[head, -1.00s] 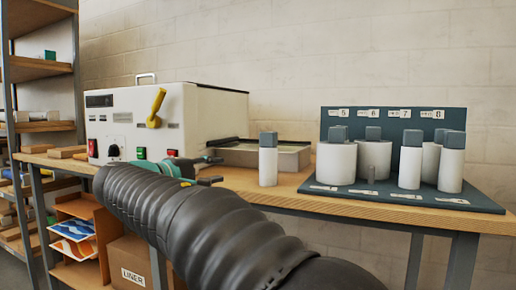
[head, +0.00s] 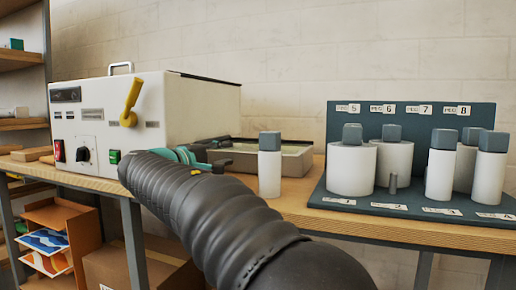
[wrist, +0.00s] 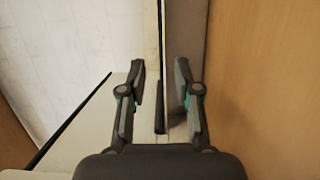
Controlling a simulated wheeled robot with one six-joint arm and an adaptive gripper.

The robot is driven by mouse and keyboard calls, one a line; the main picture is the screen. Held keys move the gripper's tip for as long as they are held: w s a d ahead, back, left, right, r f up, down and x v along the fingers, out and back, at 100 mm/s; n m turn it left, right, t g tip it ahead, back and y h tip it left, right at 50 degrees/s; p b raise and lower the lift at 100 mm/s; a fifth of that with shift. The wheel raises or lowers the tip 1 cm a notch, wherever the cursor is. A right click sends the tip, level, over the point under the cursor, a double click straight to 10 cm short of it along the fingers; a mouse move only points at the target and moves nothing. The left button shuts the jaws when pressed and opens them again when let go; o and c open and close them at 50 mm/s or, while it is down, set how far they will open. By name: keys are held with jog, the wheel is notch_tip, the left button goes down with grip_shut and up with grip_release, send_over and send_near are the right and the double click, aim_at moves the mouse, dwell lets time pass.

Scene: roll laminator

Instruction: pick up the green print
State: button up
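I cannot make out a green print in either view. Blue-and-white and orange-and-white prints (head: 45,241) lie in the orange rack under the table. A shallow tray (head: 222,160) with a pale surface sits at the right side of the laminator; I cannot tell whether a sheet lies in it. My gripper (head: 212,165) is in front of the laminator's right end, mostly hidden by my arm in the head view. In the wrist view my gripper (wrist: 161,82) is open, its fingers apart, with a dark narrow edge between them and nothing visibly held.
The white laminator (head: 185,115) has a raised yellow lever (head: 131,103). A white roll (head: 269,172) stands alone on the wooden table (head: 295,205). A dark rack (head: 330,190) with several white rolls stands right. A cardboard box (head: 165,262) is below. Shelves stand left.

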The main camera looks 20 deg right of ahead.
aim_at(240, 152)
jog(key=shift+f+x, duration=0.15)
jog(key=shift+x, duration=1.6)
jog(key=shift+f+x, duration=0.15)
jog(key=shift+x, duration=1.6)
jog(key=shift+a, duration=0.15)
grip_shut()
